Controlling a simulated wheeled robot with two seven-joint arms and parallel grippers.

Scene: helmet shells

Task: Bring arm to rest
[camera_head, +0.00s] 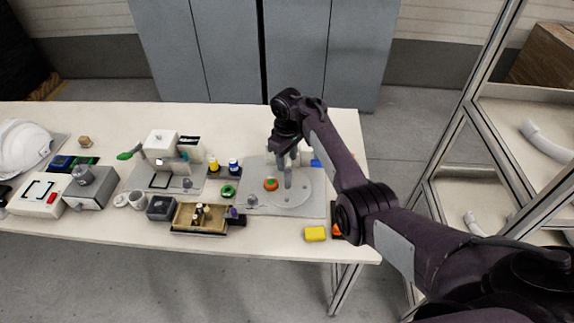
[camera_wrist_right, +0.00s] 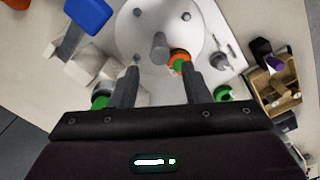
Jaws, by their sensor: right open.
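My right arm reaches in from the right in the head view, and its gripper (camera_head: 288,162) hangs over the grey round plate (camera_head: 294,200) at the table's right part. In the right wrist view the gripper (camera_wrist_right: 158,82) has its two fingers apart with nothing held between them. A grey upright post (camera_wrist_right: 159,46) and an orange ring-shaped part with a green edge (camera_wrist_right: 180,62) stand on the plate just beyond the fingertips. My left gripper shows in neither view.
A white helmet shell (camera_head: 24,144) lies at the table's far left. A wooden tray (camera_head: 187,219), a yellow block (camera_head: 315,234), a green ring (camera_head: 228,191) and several small devices crowd the table. A metal-framed shelf (camera_head: 455,150) stands at right. Bare tabletop (camera_head: 240,118) shows along the back.

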